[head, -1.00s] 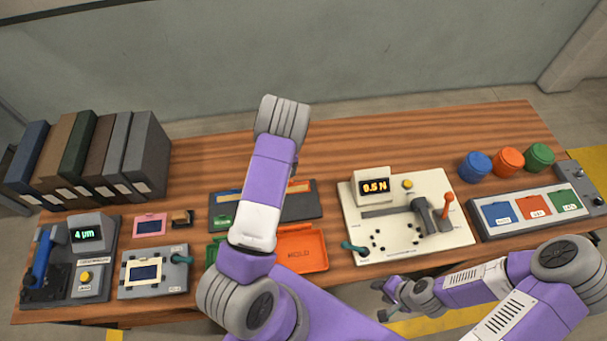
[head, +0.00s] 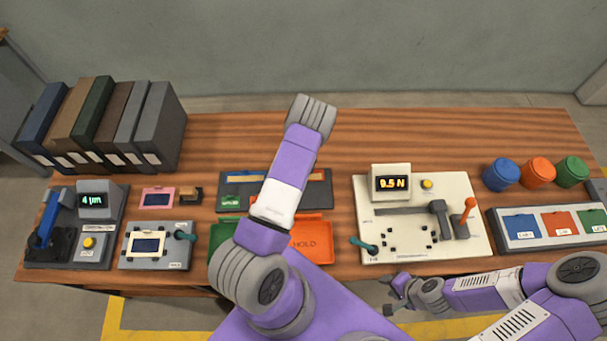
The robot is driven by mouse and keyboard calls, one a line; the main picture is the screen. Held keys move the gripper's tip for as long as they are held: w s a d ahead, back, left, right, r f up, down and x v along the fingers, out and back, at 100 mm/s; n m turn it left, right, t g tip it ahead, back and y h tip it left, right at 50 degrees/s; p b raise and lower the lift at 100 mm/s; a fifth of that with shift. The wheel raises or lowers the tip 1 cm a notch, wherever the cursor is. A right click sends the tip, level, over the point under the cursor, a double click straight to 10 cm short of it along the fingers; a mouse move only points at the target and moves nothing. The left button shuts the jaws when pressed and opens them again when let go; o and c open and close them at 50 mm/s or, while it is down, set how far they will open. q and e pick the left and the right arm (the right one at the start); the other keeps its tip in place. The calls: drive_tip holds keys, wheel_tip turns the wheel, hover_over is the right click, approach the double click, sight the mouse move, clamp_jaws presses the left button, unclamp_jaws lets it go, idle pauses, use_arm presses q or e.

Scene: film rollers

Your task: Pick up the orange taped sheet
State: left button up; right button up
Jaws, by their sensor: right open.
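I cannot make out a sheet that is clearly the orange taped one. A pink-edged sheet (head: 157,198) with a dark middle lies on the table at the left, and a white-edged sheet (head: 147,245) sits in a grey fixture (head: 178,262) in front of it. My right gripper (head: 388,294) is open and empty, low in front of the table's front edge, below the cream test panel. My left arm crosses the middle of the view; its gripper does not show.
My left arm partly covers a dark tray (head: 322,196), a green tray (head: 222,237) and an orange HOLD tray (head: 318,250). A cream panel (head: 455,190) reads 0.5 N. Coloured pots and bins stand at the right, binders (head: 160,125) at the back left.

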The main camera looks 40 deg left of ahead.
use_arm(q)
drive_tip(key=shift+c, duration=0.2)
clamp_jaws()
wheel_tip(320, 180, up, 10)
idle(0.7)
